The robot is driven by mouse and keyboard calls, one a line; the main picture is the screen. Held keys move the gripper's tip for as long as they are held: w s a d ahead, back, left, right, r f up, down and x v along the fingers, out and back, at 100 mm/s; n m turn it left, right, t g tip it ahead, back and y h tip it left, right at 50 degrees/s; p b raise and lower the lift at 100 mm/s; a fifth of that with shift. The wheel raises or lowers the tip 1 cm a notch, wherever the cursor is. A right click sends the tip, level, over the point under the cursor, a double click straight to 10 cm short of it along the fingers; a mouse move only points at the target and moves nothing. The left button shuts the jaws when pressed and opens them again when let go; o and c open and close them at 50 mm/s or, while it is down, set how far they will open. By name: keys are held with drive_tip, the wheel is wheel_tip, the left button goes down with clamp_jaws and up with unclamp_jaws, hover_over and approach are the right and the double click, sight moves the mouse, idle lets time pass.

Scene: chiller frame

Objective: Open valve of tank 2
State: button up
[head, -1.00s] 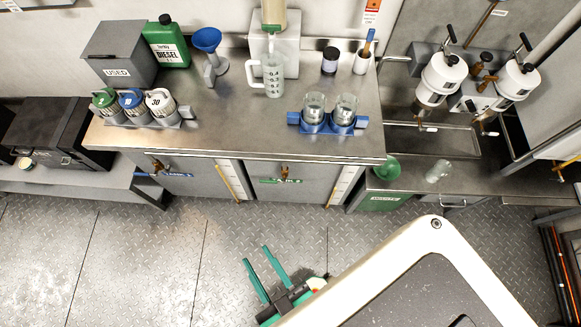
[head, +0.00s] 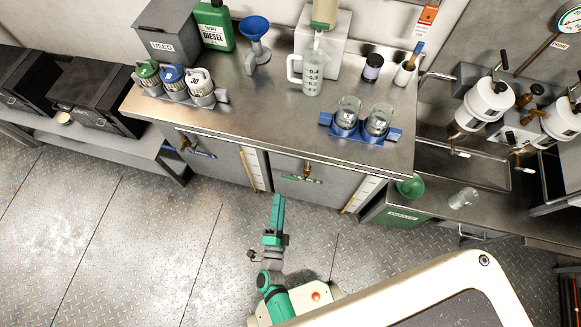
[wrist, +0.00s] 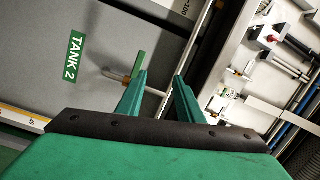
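Tank 2 (head: 322,190) is a grey cabinet front under the steel counter, with a green label reading TANK 2 (wrist: 75,56) in the wrist view. Its valve (head: 307,171) is a small brass fitting at the upper front. In the wrist view the valve's brass stem (wrist: 116,75) carries a green handle (wrist: 138,64), just beyond the tip of my left finger. My gripper (head: 278,200) is in front of and below the valve in the head view, fingers seen edge-on. In the wrist view my gripper (wrist: 161,78) is open and empty, its fingers apart.
A second valve (head: 186,142) with a blue label is on the tank to the left. Pale level gauges (head: 357,192) stand beside the tanks. A green waste bin (head: 403,214) is to the right. The metal floor (head: 140,235) is clear at left.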

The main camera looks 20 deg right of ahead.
sight(294, 178)
drive_tip(key=w+d+f+m, duration=0.1)
drive_tip(key=w+d, duration=0.2)
drive_tip(key=w, duration=0.1)
drive_tip(key=w+d+f+m+g+h, duration=0.1)
drive_tip(key=w+d+f+m, duration=0.1)
drive_tip(key=w, duration=0.3)
drive_tip(key=w+d+f+m+h, duration=0.1)
drive_tip(key=w+d, duration=0.3)
drive_tip(key=shift+w+d+f+m, duration=0.1)
drive_tip(key=shift+w+f+m, duration=0.05)
drive_tip(key=shift+w+m, duration=0.2)
clamp_jaws()
